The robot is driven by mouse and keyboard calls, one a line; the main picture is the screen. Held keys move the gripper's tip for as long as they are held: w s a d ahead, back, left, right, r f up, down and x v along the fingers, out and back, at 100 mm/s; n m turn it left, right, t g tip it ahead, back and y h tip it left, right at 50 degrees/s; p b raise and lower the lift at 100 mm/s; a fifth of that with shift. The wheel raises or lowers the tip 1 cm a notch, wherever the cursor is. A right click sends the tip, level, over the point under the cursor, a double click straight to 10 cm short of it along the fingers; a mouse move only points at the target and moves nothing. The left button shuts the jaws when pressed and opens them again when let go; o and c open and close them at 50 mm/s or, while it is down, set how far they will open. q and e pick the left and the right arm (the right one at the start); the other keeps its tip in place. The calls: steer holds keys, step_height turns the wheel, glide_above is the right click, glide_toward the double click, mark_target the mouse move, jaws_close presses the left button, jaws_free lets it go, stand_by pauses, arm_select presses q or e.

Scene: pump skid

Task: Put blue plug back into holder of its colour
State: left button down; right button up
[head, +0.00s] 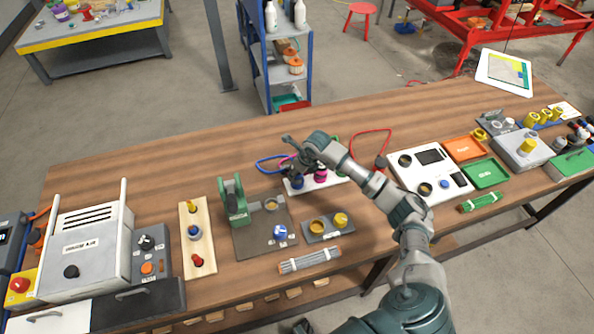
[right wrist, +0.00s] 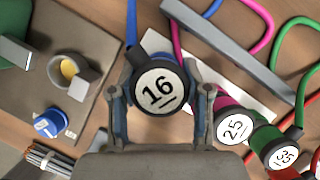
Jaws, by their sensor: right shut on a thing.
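My right gripper (head: 297,168) reaches over the white holder board (head: 325,183) near the middle of the bench. In the right wrist view, my right gripper (right wrist: 160,98) is shut on the blue plug (right wrist: 158,88), a finger on each side. The plug has a dark rim, a white "16" face and a blue cable (right wrist: 131,22). In the head view its blue body (head: 297,182) shows at the left end of the board. Whether it is seated or just above the board cannot be told. My left gripper is not in view.
A magenta plug (right wrist: 235,128) marked 25 and a green plug (right wrist: 275,148) marked 35 stand close to the right of the blue plug. A grey bar (right wrist: 238,48) and looped cables lie beyond. A grey plate with a green device (head: 235,202) is to the left.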

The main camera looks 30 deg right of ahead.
steer(key=shift+a+f, duration=0.2)
steer(key=shift+a, duration=0.25)
steer(key=shift+d+f+b, duration=0.15)
steer(key=shift+f+b, duration=0.2)
steer(key=shift+f, duration=0.1)
steer(key=shift+f, duration=0.15)
steer(key=shift+a, duration=0.2)
steer(key=o, duration=1.1)
steer(key=shift+o, duration=1.3)
steer(key=shift+w, duration=0.1)
steer(key=shift+a, duration=0.1)
